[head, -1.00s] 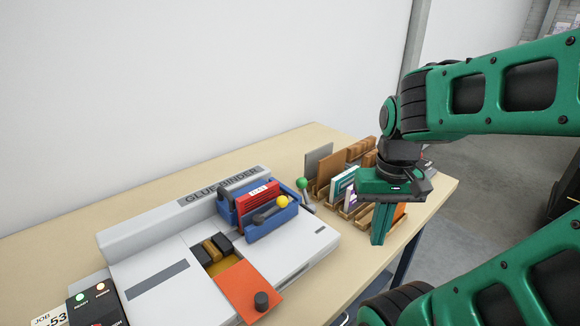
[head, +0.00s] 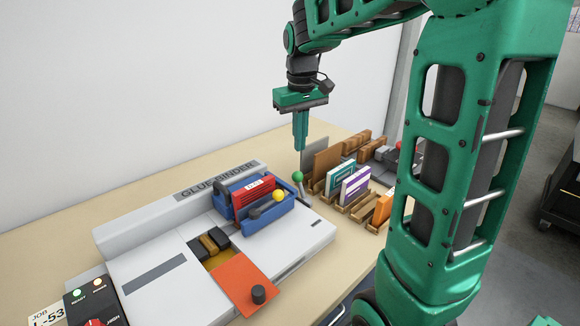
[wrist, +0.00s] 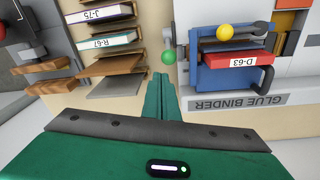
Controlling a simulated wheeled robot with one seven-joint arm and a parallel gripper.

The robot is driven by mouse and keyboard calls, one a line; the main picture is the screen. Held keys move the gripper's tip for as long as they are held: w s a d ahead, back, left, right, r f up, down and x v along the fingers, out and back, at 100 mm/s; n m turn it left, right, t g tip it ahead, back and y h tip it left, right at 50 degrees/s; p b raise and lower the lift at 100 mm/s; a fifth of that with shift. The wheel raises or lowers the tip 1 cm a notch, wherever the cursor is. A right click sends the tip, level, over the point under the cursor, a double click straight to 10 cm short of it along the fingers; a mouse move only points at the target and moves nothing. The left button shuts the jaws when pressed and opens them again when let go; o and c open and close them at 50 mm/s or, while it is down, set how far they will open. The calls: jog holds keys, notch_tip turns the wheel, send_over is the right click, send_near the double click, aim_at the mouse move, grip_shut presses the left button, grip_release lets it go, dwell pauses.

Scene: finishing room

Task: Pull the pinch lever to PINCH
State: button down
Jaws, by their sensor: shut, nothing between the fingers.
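The white glue binder (head: 150,262) lies on the table, with a blue clamp (head: 273,222) holding a red book (head: 252,198) marked D-63 in the wrist view. Two ball-ended levers show: a green-knobbed one (head: 297,176) beside the binder's right end, and a yellow-knobbed one (head: 278,195) at the clamp. I cannot read a PINCH mark on either. My gripper (head: 300,148) is shut and empty, pointing down, and appears above the green knob in the head view. In the wrist view the green knob (wrist: 169,57) appears just beyond my fingertips (wrist: 160,78), with the yellow knob (wrist: 225,32) to its right.
Wooden racks with upright books (head: 354,186) and boards (head: 327,160) stand right of the green knob. An orange flap (head: 240,280) with a black knob lies at the binder's front. A control box (head: 94,300) is at lower left. A wall runs behind the table.

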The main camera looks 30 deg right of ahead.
jog(key=shift+n, duration=0.5)
jog(key=w, duration=0.2)
jog(key=w+a, duration=0.1)
jog(key=w, duration=0.2)
jog(key=shift+a+r, duration=0.15)
jog(key=shift+a, duration=0.05)
send_over(302, 191)
jog(key=w, duration=0.5)
notch_tip(302, 191, down, 9)
jog(key=shift+w, duration=0.15)
